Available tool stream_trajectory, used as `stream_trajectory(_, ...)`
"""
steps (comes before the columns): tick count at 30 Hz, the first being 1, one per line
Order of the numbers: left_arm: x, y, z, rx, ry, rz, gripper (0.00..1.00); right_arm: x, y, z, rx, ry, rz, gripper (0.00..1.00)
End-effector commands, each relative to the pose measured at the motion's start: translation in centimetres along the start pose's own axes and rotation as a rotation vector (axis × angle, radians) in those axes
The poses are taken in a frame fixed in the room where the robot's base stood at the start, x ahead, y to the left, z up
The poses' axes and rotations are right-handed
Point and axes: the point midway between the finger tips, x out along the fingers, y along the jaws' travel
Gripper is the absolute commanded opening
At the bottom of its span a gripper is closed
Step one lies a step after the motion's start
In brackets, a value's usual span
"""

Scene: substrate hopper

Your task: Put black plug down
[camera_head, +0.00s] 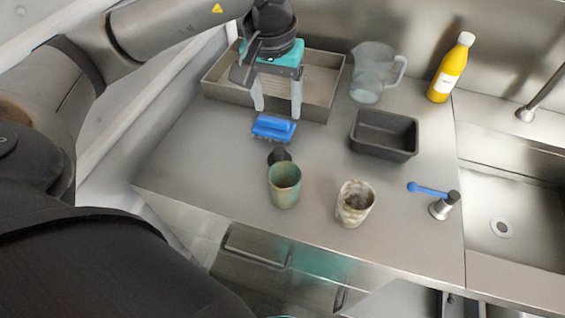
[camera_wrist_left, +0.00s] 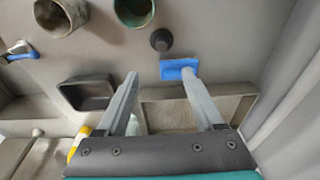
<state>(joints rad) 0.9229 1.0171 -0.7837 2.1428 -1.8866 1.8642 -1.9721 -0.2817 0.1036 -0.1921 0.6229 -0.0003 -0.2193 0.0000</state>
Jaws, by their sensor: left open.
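The black plug (camera_head: 279,155) is on the steel counter, just behind the green cup (camera_head: 284,186), which hides part of it in the head view. It also shows in the left wrist view (camera_wrist_left: 161,40), between the green cup and the blue brush (camera_wrist_left: 178,69). My left gripper (camera_head: 278,112) is open, with its two pale fingers apart and nothing between them. It is behind the plug and apart from it, near the blue brush. In the left wrist view one fingertip overlaps the brush; whether they touch I cannot tell. My right gripper is not in view.
A grey tray (camera_head: 225,90) is at the back left. A clear jug (camera_head: 368,78), a yellow bottle (camera_head: 447,72) and a dark bin (camera_head: 384,145) are right of the gripper. A stone-like cup (camera_head: 354,204) and a blue spoon (camera_head: 428,189) are in front. The left counter is clear.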

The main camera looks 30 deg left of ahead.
Motion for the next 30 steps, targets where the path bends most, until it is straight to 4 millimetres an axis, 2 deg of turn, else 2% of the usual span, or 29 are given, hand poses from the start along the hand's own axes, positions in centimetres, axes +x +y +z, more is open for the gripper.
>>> stream_trajectory(5,2.5,-0.1,0.2,-0.001,-0.007,-0.002,0.69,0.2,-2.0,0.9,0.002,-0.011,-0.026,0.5)
stream_trajectory(10,6.3,-0.1,0.2,-0.002,-0.007,-0.001,0.69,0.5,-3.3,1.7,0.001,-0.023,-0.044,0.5)
stream_trajectory(15,9.0,0.0,0.1,-0.001,-0.005,0.0,0.69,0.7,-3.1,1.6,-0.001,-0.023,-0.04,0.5)
stream_trajectory(23,10.9,-0.1,0.2,-0.001,-0.005,-0.001,0.69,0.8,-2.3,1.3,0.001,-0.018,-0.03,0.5)
stream_trajectory(30,14.4,-0.1,0.3,-0.001,-0.003,0.0,0.69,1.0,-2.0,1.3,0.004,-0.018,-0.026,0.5)
